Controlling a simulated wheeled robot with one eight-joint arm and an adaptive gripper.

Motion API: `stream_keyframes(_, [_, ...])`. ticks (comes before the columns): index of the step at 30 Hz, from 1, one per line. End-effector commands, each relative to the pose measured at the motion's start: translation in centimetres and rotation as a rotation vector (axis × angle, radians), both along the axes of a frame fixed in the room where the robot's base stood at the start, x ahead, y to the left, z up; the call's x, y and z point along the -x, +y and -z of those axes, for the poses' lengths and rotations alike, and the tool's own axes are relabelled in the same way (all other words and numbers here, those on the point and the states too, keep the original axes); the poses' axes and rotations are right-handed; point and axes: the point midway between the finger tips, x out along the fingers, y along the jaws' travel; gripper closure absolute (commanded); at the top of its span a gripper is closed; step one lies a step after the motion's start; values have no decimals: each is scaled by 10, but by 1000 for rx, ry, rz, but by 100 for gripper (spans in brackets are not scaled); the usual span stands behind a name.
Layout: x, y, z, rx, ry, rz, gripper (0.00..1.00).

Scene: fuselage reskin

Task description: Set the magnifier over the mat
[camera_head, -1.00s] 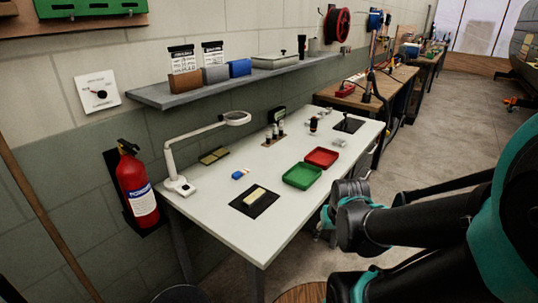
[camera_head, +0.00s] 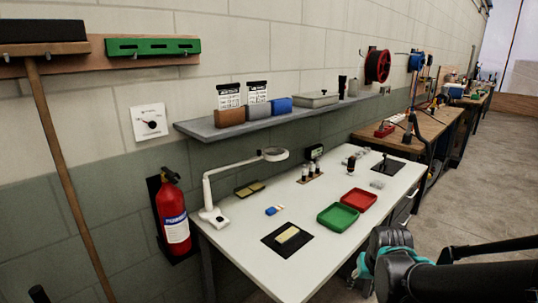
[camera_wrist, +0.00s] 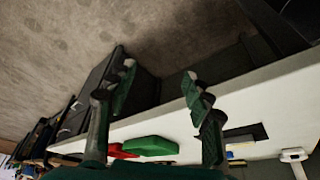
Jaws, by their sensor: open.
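The magnifier (camera_head: 207,189) is a white jointed-arm lamp with a round ring head, standing on a white base at the table's left back corner. Its ring reaches right over the table's back edge. Its base also shows at the right edge of the wrist view (camera_wrist: 293,155). A black mat (camera_head: 287,251) lies near the table's front left with a pale yellow block on it. A second dark mat (camera_head: 399,172) lies at the far right end. My gripper (camera_wrist: 160,90) is open and empty, off the table's front side, apart from the magnifier.
A grey shelf (camera_head: 215,131) overhangs the back. A fire extinguisher (camera_head: 172,215) hangs left of the table.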

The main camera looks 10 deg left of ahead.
Motion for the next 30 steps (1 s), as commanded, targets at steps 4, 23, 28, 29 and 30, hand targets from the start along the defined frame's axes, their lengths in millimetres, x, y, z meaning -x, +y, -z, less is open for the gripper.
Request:
stream_keyframes(4, [0,0,0,0,0,0,49])
stream_keyframes(23, [-111,1,-45,545,-81,-592,60])
stream_keyframes(28, [-192,41,-84,967,-120,-999,60])
stream_keyframes(29, [-205,52,-91,1046,-126,-1069,60])
stream_keyframes(30, [-222,68,-100,1152,-130,-1156,60])
